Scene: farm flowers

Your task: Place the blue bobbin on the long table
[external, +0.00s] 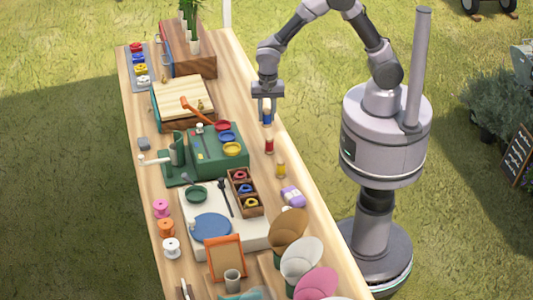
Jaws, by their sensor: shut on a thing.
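The blue bobbin (267,118) is upright under my gripper (267,102), near the right edge of the long table (237,80). My gripper points down and is shut on the bobbin's upper part. I cannot tell whether the bobbin's base touches the tabletop or hangs just above it. A red bobbin (269,146) and a yellow bobbin (281,170) stand upright on the table, in front of the blue one along the same edge.
A green machine (217,155) with coloured dishes stands left of the bobbins. A wooden box (183,102) and a planter box (189,50) are farther back. A compartment tray (244,193) and purple item (293,196) lie nearer. Bare tabletop shows behind the blue bobbin.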

